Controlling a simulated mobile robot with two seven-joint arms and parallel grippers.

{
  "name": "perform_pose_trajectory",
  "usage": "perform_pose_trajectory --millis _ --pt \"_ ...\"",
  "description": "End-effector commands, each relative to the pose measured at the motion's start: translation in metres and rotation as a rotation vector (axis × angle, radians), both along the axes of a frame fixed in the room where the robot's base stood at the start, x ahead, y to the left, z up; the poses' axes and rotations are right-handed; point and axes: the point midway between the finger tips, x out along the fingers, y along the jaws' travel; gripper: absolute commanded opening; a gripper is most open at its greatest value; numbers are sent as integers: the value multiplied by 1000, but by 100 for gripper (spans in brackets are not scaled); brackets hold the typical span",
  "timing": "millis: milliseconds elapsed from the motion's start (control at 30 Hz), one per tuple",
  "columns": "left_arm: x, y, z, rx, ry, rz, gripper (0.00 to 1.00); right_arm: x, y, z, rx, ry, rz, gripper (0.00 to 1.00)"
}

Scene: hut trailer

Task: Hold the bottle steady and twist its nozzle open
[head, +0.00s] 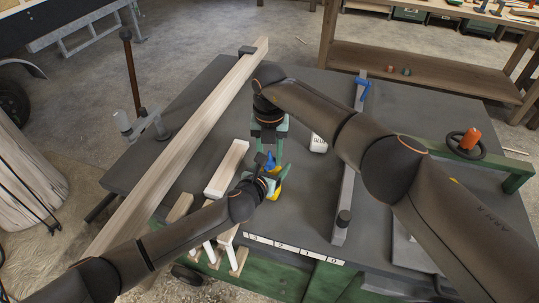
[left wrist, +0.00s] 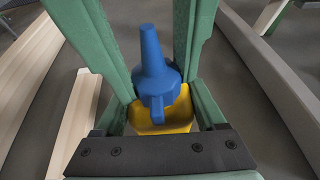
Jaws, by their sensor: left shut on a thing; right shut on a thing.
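The yellow bottle (head: 275,193) stands upright near the front of the dark table, with a blue nozzle (head: 269,161) on top. My left gripper (head: 270,184) is shut around the bottle's body from the front left. In the left wrist view the yellow body (left wrist: 163,118) and the blue pointed nozzle (left wrist: 155,62) show between green fingers; the nozzle has a side tab toward the camera. My right gripper (head: 268,151) reaches down from above and is shut on the nozzle, its green fingers on either side. The exact finger contact is partly hidden.
A long wooden beam (head: 190,140) crosses the left of the table (head: 400,130). A short pale block (head: 227,168) lies just left of the grippers.

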Motion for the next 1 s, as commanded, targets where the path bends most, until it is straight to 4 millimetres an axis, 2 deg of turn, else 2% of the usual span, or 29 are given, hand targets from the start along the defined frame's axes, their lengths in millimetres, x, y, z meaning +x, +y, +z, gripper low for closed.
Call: perform_pose_trajectory --millis 367,1000 --pt "0 0 -1 1 2 1 0 1 -1 1 -1 -2 170 0" --pt "0 1 -1 1 2 1 0 1 -1 1 -2 -1 766 0"
